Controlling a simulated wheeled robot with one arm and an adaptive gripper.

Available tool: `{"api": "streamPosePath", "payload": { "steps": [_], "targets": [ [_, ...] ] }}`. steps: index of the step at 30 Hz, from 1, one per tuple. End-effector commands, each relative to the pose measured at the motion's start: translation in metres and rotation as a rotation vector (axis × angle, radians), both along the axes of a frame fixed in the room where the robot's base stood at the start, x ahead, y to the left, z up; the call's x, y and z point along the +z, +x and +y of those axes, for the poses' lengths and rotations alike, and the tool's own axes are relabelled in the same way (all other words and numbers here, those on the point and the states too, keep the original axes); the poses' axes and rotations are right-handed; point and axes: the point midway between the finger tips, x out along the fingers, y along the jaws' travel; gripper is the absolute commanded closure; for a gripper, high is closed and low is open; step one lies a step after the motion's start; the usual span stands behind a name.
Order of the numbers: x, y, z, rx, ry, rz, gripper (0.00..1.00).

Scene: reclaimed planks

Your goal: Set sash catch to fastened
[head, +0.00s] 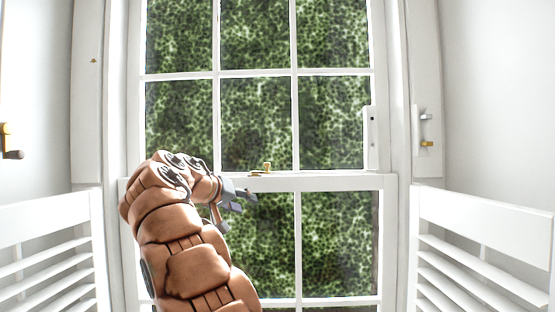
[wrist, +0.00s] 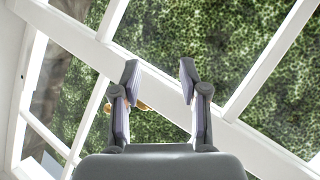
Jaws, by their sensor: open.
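The small brass sash catch (head: 264,169) sits on top of the meeting rail (head: 330,182) of the white sash window, near its middle. Its exact lever position is too small to tell. My gripper (head: 246,197) is just below and left of the catch in the head view, in front of the lower sash, apart from the catch. In the wrist view my gripper (wrist: 159,70) is open, with nothing between its fingers. Bits of brass (wrist: 141,105) show beside the left finger, which hides most of that part.
White louvred shutters (head: 50,250) stand at lower left and lower right. A white latch with a brass piece (head: 425,143) is on the right frame, and a brass handle (head: 10,142) is at the far left. The space before the upper panes is clear.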

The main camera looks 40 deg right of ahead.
Motion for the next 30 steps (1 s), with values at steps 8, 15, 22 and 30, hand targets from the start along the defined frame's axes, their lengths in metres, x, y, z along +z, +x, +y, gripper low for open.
{"api": "streamPosePath", "payload": {
  "steps": [8,15,22,30],
  "targets": [
    [0.051,0.015,-0.007,-0.101,-0.099,-0.258,0.56],
    [0.075,0.001,-0.007,-0.19,-0.16,-0.479,0.56],
    [0.092,-0.012,-0.008,-0.238,-0.175,-0.623,0.56],
    [0.093,-0.015,-0.016,-0.265,-0.174,-0.663,0.56]
  ]
}}
